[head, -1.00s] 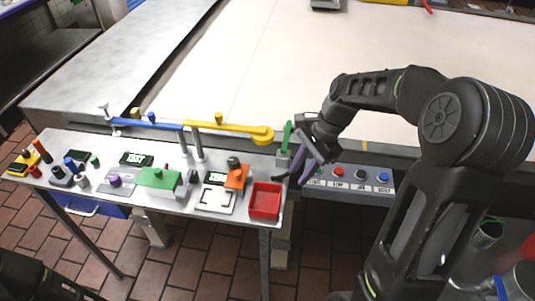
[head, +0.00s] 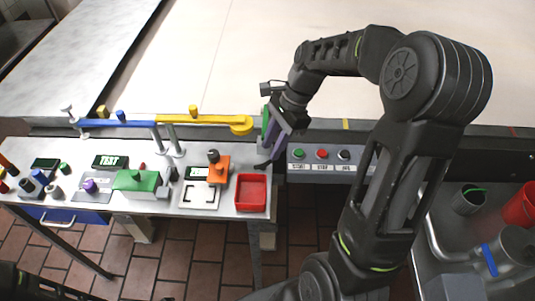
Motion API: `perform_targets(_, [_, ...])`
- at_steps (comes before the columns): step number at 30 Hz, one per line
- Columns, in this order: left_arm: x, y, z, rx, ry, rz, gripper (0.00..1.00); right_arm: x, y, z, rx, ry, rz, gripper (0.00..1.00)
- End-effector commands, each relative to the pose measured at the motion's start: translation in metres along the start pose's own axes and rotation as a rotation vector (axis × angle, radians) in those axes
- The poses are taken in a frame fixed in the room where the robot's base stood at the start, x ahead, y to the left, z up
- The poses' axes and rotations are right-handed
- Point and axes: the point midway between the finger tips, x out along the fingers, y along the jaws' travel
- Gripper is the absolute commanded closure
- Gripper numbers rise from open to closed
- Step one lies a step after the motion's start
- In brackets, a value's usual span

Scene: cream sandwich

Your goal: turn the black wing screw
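I cannot single out the black wing screw for certain. My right gripper (head: 268,158) reaches down at the right end of the metal worktable (head: 225,206), beside the upright green handle (head: 265,124) and just behind the red tray (head: 237,193). Its purple-grey fingers overlap the dark parts there, so their gap and any contact are hidden. A black knob (head: 213,156) stands on an orange block (head: 218,171) to the left of the gripper. Part of my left arm shows at the bottom left, with its gripper (head: 75,293) cut off by the edge.
A yellow arm (head: 205,121) and a blue arm (head: 117,123) run along the table's back edge. A green block (head: 136,180) and several small parts stand to the left. A button panel (head: 322,160) is right of the gripper. The large pale surface behind is clear.

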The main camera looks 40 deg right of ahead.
Motion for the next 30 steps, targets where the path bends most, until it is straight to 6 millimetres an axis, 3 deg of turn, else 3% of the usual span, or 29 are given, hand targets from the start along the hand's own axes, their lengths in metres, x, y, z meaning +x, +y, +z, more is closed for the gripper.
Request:
perform_targets(7, [-0.005, 0.001, 0.001, -0.001, -0.001, -0.002, 1.00, 0.034, 0.001, 0.000, 0.000, -0.001, 0.002, 0.71])
perform_targets(18, [-0.005, 0.001, 0.001, -0.001, -0.001, -0.002, 1.00, 0.041, 0.000, 0.000, 0.000, 0.000, 0.000, 0.72])
perform_targets(28, [-0.005, 0.001, 0.001, -0.001, -0.001, -0.002, 1.00, 0.040, 0.000, 0.000, 0.000, 0.000, 0.000, 0.99])
perform_targets(30, [-0.005, 0.001, 0.001, -0.001, -0.001, -0.002, 1.00, 0.040, 0.000, 0.000, 0.000, 0.000, 0.000, 1.00])
